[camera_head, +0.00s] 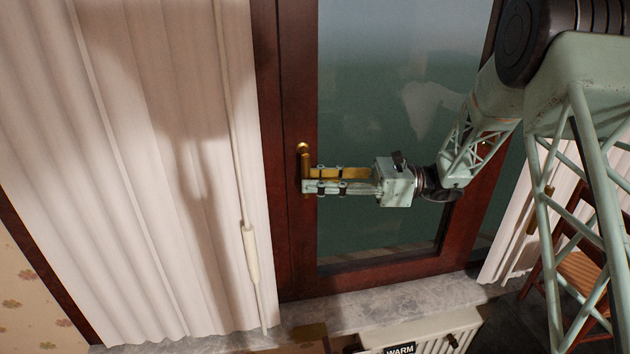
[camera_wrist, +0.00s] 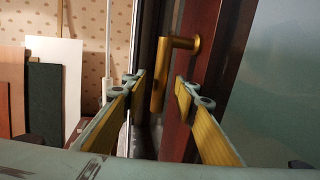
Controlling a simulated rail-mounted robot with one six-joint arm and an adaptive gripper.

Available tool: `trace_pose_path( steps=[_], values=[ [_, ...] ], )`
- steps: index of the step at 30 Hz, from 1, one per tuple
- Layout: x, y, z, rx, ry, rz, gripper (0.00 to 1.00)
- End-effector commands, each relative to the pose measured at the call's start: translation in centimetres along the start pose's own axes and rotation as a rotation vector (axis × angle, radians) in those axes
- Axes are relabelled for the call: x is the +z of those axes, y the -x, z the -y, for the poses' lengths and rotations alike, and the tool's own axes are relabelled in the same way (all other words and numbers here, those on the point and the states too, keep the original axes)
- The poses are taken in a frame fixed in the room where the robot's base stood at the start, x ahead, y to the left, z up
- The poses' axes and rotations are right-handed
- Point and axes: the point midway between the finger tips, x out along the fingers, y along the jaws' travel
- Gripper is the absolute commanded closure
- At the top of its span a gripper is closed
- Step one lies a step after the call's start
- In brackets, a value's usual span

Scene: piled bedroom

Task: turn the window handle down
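The brass window handle (camera_head: 304,160) is on the dark red-brown window frame, left of the glass. In the wrist view the handle (camera_wrist: 157,96) has a short neck from its round mount and a grip that hangs straight down. My gripper (camera_head: 309,180) reaches in from the right in the head view, its fingertips at the handle's lower part. In the wrist view my gripper (camera_wrist: 159,86) is open, with one yellow-padded finger on each side of the grip. I see gaps beside the grip there; I cannot tell whether either fingertip touches it.
A pale curtain (camera_head: 150,150) hangs left of the window with a hanging rod (camera_head: 250,260) near its edge. A stone sill (camera_head: 375,307) and a radiator (camera_head: 430,335) are below. Another curtain (camera_head: 515,240) and a wooden chair (camera_head: 585,270) are at the right.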

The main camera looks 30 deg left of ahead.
Motion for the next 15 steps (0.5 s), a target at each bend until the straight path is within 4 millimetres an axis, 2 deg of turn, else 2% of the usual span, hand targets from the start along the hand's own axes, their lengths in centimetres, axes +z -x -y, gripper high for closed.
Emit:
trace_pose_path(
  steps=[10, 15],
  values=[
    [-0.05, 0.2, 0.01, -0.001, 0.0, -0.001, 0.74],
    [-0.04, 0.95, 0.05, -0.002, 0.0, 0.0, 0.74]
  ],
)
